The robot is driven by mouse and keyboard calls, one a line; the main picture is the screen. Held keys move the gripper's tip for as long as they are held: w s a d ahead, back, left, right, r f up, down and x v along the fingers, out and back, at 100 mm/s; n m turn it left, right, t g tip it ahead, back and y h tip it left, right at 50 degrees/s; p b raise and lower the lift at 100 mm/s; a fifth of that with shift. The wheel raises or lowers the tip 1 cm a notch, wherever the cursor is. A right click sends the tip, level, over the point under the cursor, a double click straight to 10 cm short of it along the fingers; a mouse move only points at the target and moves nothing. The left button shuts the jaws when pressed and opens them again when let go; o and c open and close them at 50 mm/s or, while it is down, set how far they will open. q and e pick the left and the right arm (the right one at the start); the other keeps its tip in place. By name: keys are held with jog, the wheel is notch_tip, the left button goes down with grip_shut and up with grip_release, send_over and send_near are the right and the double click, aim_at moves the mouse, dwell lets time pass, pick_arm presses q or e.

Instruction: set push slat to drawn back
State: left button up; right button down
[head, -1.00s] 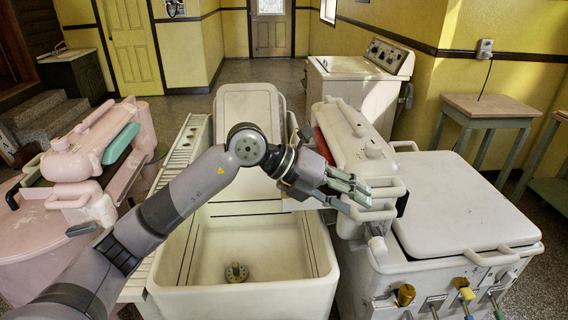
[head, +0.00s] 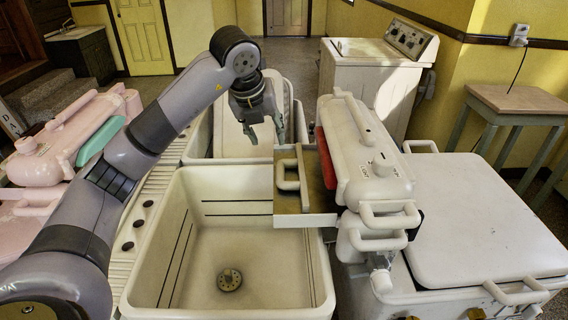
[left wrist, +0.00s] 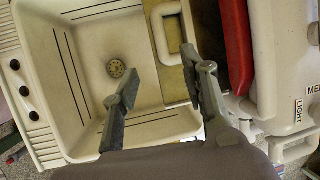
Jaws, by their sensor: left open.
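A flat brown slat with a pale raised handle, which looks like the push slat (head: 287,203), juts left from the white wringer head (head: 365,160) over the sink corner. The slat also shows in the left wrist view (left wrist: 172,88), with its handle (left wrist: 160,45). My left gripper (head: 265,132) is open and empty, fingers pointing down, just beyond and left of the slat's far end in the head view. In the left wrist view the handle's near end appears between the open fingers (left wrist: 160,62); I cannot tell the height gap. My right gripper is not in view.
The white sink (head: 145,285) lies left of the slat, empty except for its drain. A red strip (head: 325,158) and bar handles (head: 390,215) are on the wringer. The lidded white tub (head: 480,220) stands right; a pink washer (head: 45,150) stands left.

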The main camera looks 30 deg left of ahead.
aim_at(280, 171)
pick_arm(q)
jog(key=p+x, duration=0.1)
jog(key=x, duration=0.9)
jog(key=p+x, duration=0.1)
jog(key=x, duration=0.4)
jog(key=shift+s+d+f+p, duration=0.15)
jog(key=shift+s+f+p, duration=0.05)
jog(key=shift+p, duration=0.15)
jog(key=shift+w+f, duration=0.25)
jog(key=shift+f, duration=0.25)
grip_shut()
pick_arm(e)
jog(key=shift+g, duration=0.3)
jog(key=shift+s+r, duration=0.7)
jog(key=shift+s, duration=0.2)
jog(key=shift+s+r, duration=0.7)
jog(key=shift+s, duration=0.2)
